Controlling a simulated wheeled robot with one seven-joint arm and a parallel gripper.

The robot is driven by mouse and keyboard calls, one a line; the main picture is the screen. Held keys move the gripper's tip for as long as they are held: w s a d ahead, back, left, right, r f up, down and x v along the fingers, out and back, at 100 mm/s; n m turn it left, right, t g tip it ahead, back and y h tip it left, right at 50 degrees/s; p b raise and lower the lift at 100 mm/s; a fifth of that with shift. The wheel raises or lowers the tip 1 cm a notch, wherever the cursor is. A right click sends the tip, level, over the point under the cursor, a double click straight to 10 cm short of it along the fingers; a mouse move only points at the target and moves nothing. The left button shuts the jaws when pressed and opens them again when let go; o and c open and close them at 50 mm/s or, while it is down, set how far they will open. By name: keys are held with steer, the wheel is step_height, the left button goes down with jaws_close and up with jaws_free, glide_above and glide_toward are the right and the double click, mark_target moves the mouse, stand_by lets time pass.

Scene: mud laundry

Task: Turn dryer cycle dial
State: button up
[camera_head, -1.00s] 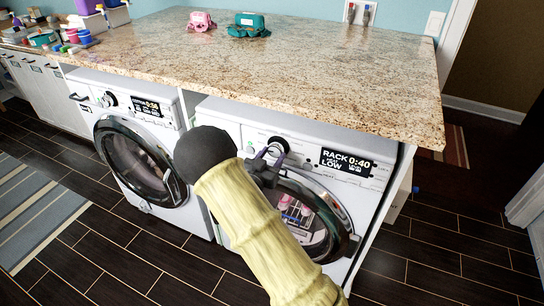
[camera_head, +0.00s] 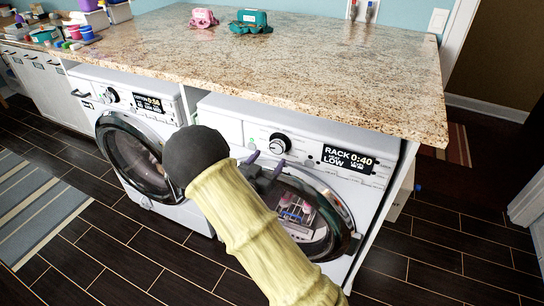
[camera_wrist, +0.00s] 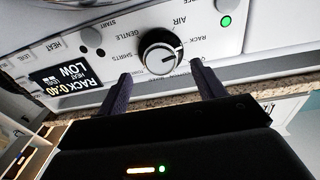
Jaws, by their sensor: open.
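The dryer (camera_head: 225,130) is the white front-loader on the right under the counter. Its cycle dial (camera_head: 281,143) is a round dark knob with a silver rim, and its display (camera_head: 347,161) reads RACK 0:40 LOW. My gripper (camera_head: 265,163) is open and empty, just below and left of the dial in the head view, apart from it. In the wrist view, the dial (camera_wrist: 160,52) lies upside down beyond and between the two dark fingers of the gripper (camera_wrist: 160,75). Cycle labels around it include AIR, GENTLE, SHIRTS and RACK. My arm hides part of the dryer door.
A granite countertop (camera_head: 330,75) overhangs the machines closely above the dial. A second white machine (camera_head: 130,135) stands to the left. The dryer's round door (camera_head: 335,235) is below the gripper. Pink and teal items sit on the counter. Dark tiled floor is clear at right.

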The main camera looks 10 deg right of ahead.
steer(key=b+v, duration=0.1)
steer(key=v, duration=1.2)
steer(key=shift+s, duration=0.2)
steer(key=shift+w, duration=0.1)
step_height(320, 180, up, 5)
steer(key=w+d+n+g+y+p, duration=0.25)
steer(key=g+y+p, duration=0.3)
steer(key=y, duration=0.45)
steer(key=s+d+r+n+g+p, duration=0.2)
steer(key=s+d+r+g, duration=0.1)
steer(key=s, duration=0.5)
steer(key=s+d+r+n+g+y+p, duration=0.1)
steer(key=s+d+r+n+g+p, duration=0.2)
steer(key=s, duration=0.6)
steer(key=d+r, duration=0.2)
steer(key=d, duration=0.1)
steer(key=shift+s, duration=0.2)
